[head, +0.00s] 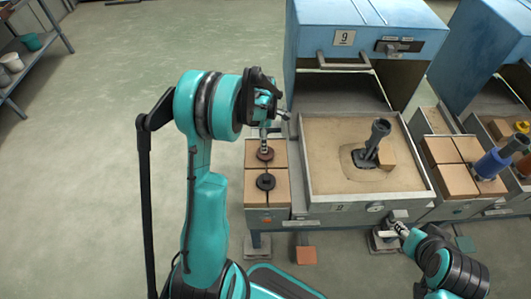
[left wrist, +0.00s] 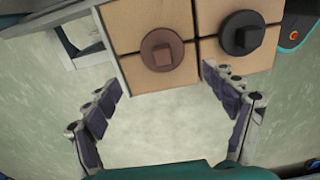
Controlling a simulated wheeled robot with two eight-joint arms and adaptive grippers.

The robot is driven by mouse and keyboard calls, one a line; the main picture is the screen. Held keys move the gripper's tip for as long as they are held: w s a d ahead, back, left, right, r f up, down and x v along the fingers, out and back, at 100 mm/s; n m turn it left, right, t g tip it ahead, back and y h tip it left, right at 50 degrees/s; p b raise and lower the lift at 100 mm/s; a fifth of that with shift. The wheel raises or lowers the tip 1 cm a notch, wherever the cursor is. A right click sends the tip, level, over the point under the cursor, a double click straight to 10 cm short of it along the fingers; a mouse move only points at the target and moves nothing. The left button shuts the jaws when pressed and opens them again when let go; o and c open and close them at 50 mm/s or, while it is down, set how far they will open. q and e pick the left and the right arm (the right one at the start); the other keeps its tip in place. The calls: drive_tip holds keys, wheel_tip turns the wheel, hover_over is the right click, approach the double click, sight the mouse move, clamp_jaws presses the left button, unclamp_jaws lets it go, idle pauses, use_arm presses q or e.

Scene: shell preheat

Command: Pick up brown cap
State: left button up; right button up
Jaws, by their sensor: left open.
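The brown cap (head: 265,154), a round disc with a square raised knob, lies on the tan blocks of the side shelf. It also shows near the top middle of the left wrist view (left wrist: 162,50). My left gripper (head: 265,142) is close by and appears above the cap in the head view. In the left wrist view its fingers (left wrist: 161,80) are spread wide and empty, with the cap just beyond their tips and not between them. My right gripper (head: 399,229) is low at the front right, and its finger opening is too small to tell.
A black cap (head: 266,182) lies beside the brown one, nearer my base. A sand-filled tray (head: 318,185) with a grey tool (head: 378,140) stands to the right, before a blue oven (head: 305,40). Another station with tan blocks is farther right. Open floor lies left.

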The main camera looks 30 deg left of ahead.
use_arm(q)
wheel_tip(320, 180, down, 2)
drive_tip(key=shift+a+f+b, duration=0.1)
drive_tip(key=shift+f+b, duration=0.1)
drive_tip(key=shift+b, duration=0.2)
drive_tip(key=f, duration=0.1)
drive_tip(key=f+b, duration=0.1)
drive_tip(key=f, duration=0.1)
drive_tip(key=f+b, duration=0.1)
drive_tip(key=f, duration=0.1)
drive_tip(key=shift+s+d+f, duration=0.15)
drive_tip(key=shift+d+f, duration=0.1)
drive_tip(key=shift+d, duration=0.05)
drive_tip(key=shift+r, duration=0.1)
drive_tip(key=c, duration=1.3)
